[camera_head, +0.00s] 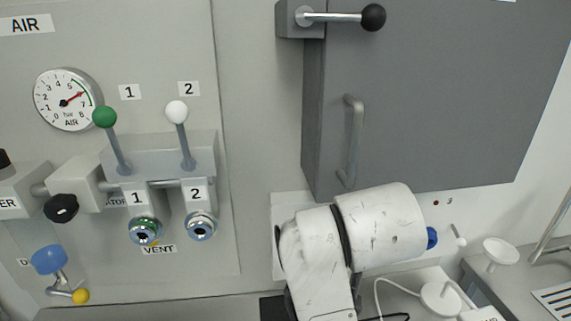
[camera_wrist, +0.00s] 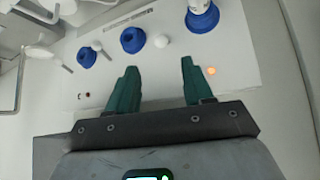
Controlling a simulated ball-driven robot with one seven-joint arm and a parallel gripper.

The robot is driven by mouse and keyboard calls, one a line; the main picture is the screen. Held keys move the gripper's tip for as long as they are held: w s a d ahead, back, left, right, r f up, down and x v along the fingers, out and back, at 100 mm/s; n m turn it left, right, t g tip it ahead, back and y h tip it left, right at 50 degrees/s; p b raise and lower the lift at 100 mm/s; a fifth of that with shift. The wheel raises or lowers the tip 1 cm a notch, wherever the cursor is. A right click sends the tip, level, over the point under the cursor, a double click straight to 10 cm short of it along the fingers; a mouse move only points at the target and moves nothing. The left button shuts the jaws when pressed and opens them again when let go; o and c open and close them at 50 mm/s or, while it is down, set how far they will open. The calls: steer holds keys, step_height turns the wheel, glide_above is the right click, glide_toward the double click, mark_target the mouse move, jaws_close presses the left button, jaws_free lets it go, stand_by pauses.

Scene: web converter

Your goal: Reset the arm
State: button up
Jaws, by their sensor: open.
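My gripper (camera_wrist: 157,88) shows in the wrist view with its two green fingers apart and nothing between them. The fingers point toward a white panel (camera_wrist: 238,55) with blue knobs or fittings, and I cannot tell how far away it is. My white, scuffed arm rises from the bottom of the head view, right of centre, in front of the grey door's lower edge. The gripper itself does not show in the head view.
A grey cabinet door (camera_head: 430,90) has a handle (camera_head: 353,140) and a black-knobbed lever (camera_head: 340,17). At left are a pressure gauge (camera_head: 66,100), a green-topped lever (camera_head: 105,117) and a white-topped lever (camera_head: 177,111). A grey bench with white discs (camera_head: 501,250) stands at right.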

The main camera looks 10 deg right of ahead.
steer(key=s+d+f+n+g, duration=0.1)
steer(key=s+d+f, duration=0.2)
steer(key=s+f, duration=0.4)
steer(key=s+d+f+n+y, duration=0.1)
steer(key=s+d+f, duration=0.2)
steer(key=s+f, duration=0.3)
steer(key=s+d+f+n+g+y, duration=0.1)
steer(key=s+d+f, duration=0.2)
steer(key=s+f, duration=0.4)
steer(key=shift+s+f+g, duration=0.15)
steer(key=shift+f, duration=1.15)
steer(key=shift+s+f+g, duration=0.15)
steer(key=shift+f, duration=1.15)
steer(key=s+d+f+g+b, duration=0.1)
steer(key=s+f+g+b, duration=0.3)
steer(key=s+f, duration=0.6)
steer(key=shift+s+f+m+b, duration=0.2)
steer(key=shift+f+m+b, duration=0.2)
steer(key=shift+f+b, duration=0.35)
